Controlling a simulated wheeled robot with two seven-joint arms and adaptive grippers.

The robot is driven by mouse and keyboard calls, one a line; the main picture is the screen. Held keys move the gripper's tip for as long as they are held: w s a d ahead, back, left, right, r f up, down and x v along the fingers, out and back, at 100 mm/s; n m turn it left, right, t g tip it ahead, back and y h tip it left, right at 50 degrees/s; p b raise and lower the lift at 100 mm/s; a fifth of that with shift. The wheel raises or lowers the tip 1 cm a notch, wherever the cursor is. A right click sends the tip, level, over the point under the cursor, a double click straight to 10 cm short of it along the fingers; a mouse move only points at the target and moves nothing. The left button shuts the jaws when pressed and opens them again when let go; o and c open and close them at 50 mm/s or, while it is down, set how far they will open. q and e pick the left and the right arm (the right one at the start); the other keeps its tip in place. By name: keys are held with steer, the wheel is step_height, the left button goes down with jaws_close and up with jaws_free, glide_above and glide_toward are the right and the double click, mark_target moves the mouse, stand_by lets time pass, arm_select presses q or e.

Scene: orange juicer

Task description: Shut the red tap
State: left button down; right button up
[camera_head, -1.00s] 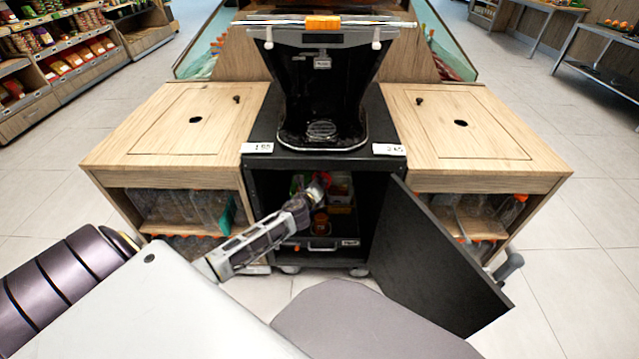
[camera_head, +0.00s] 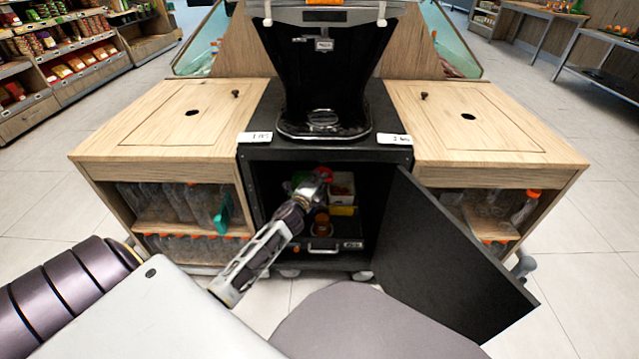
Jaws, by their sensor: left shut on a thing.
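The red tap (camera_head: 324,173) shows as a small red patch inside the open black cabinet, below the juicer, at the far end of my left gripper. My left gripper (camera_head: 318,180) reaches into the cabinet from the lower left and is shut at the tap. Its fingers cover much of the tap, so the tap's handle position cannot be made out. A green patch (camera_head: 299,179) lies just left of the fingers. My right gripper is not in view.
The black cabinet door (camera_head: 440,255) stands open to the right. The black juicer (camera_head: 322,80) stands above, with wooden counters (camera_head: 165,125) on both sides holding bottles.

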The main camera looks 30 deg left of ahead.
arm_select(q)
steer(key=shift+f+n+t+b, duration=0.1)
steer(key=shift+n+t+b, duration=0.2)
steer(key=shift+n+b, duration=0.45)
steer(key=c, duration=1.5)
jaws_free()
steer(key=shift+a, duration=0.1)
steer(key=shift+s, duration=0.15)
steer(key=shift+s+d, duration=0.35)
steer(key=shift+s, duration=1.6)
steer(key=shift+s+d, duration=0.3)
steer(key=shift+s, duration=1.6)
steer(key=shift+s+d, duration=0.35)
steer(key=shift+s, duration=1.6)
steer(key=shift+n, duration=0.25)
